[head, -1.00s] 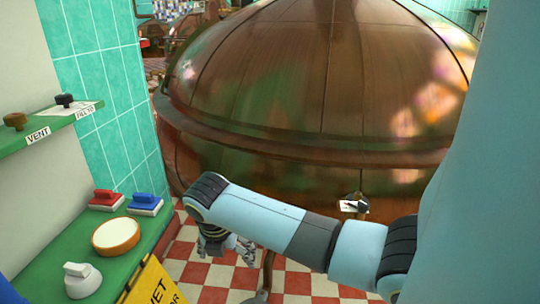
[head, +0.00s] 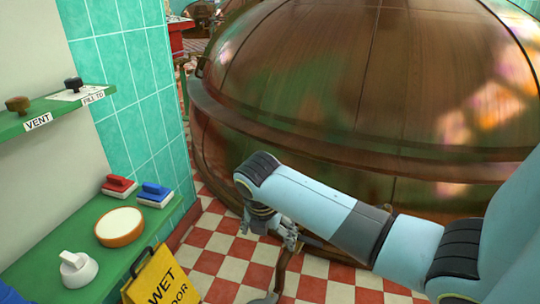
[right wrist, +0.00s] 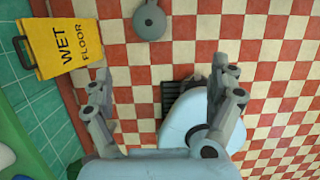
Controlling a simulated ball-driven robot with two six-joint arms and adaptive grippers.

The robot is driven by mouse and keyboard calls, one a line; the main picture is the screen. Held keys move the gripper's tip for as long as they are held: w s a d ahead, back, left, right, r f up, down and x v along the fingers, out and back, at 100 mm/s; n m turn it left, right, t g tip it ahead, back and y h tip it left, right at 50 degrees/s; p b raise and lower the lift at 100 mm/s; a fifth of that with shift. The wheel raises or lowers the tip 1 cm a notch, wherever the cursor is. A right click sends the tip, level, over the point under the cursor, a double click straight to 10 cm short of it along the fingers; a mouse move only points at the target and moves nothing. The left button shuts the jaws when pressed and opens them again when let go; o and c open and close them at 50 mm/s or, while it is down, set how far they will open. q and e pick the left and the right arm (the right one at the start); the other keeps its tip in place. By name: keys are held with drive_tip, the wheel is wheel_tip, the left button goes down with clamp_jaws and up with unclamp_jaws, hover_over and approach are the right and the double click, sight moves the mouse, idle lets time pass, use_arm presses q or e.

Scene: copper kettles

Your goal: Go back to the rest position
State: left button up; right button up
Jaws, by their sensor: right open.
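My right gripper (head: 270,232) hangs at the end of my pale-blue right arm, low in front of the big copper kettle (head: 300,100) and above the checkered floor. In the right wrist view the two grey fingers of this gripper (right wrist: 161,75) stand wide apart, with only floor and a pale-blue part of my own body beyond them. It is open and empty.
On the left, a green counter (head: 50,240) holds a round white-topped dish (head: 120,224), a white knobbed object (head: 77,270), a red block (head: 119,187) and a blue block (head: 155,194). A yellow wet-floor sign (head: 160,278) stands beside it. A green shelf (head: 75,108) is above.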

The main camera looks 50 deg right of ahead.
drive_tip(key=shift+s, duration=0.1)
drive_tip(key=s+a+f+m, duration=0.1)
drive_tip(key=s+f+m, duration=0.6)
drive_tip(key=s, duration=0.5)
drive_tip(key=s+a+f+m+y, duration=0.1)
drive_tip(key=s+a+f+m, duration=0.1)
drive_tip(key=s+f+m, duration=0.6)
drive_tip(key=s+a+f+m+y, duration=0.1)
drive_tip(key=s+f+m, duration=0.6)
drive_tip(key=s+f, duration=0.7)
drive_tip(key=s+a, duration=0.1)
drive_tip(key=s, duration=0.2)
drive_tip(key=shift+s+a+m+g, duration=0.2)
drive_tip(key=shift+s+m+g, duration=0.1)
drive_tip(key=shift+m, duration=0.1)
